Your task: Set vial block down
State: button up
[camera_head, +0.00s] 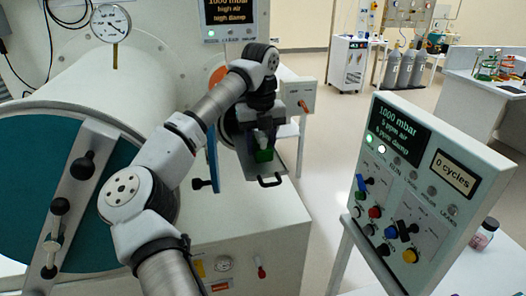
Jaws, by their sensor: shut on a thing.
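The vial block (263,156) is a small green block at the mouth of a small round port. My gripper (262,143) points at it from above and is shut on it. The dark wrist and fingers hide the block's top. A grey sliding tray (284,166) with a black handle sticks out of the port, under and around the block. I cannot tell whether the block touches the tray.
A blue port door (213,157) stands open just left of the port. A control panel (425,185) with a "1000 mbar" screen stands at the right. A large teal door (45,185) with a grey bar is at the left. A jar (484,234) is at the far right. Open floor lies between.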

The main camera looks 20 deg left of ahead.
aim_at(261, 134)
jog(key=shift+s+f, duration=0.1)
jog(key=shift+f, duration=0.8)
jog(key=shift+f, duration=0.1)
jog(key=o, duration=1.1)
jog(key=shift+o, duration=0.2)
notch_tip(261, 134, up, 12)
jog(key=shift+r+b, duration=0.1)
jog(key=shift+b, duration=1)
